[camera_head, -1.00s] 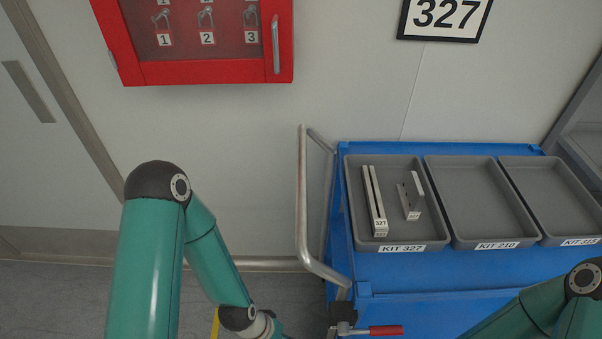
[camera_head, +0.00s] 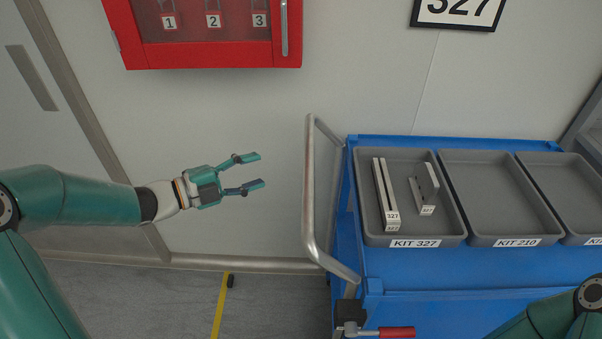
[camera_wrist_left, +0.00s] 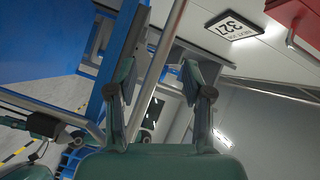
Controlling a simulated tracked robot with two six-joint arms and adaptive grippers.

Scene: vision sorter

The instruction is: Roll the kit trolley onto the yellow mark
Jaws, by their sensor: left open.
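The blue kit trolley (camera_head: 440,268) stands at the right in the head view, with a grey push handle (camera_head: 310,195) on its left side. My left gripper (camera_head: 258,171) is open and empty, left of the handle and apart from it, its fingers pointing at it. In the left wrist view the handle bar (camera_wrist_left: 158,70) shows between the open fingers (camera_wrist_left: 155,75), beyond the tips. Part of a yellow mark (camera_head: 220,306) shows on the floor left of the trolley. My right gripper is out of view; only part of that arm shows at the lower right.
Grey trays (camera_head: 412,240) sit on the trolley; the KIT 327 tray holds metal parts (camera_head: 385,195). A red-handled lever (camera_head: 395,332) is at the trolley's lower left corner. A red cabinet (camera_head: 215,58) hangs on the wall.

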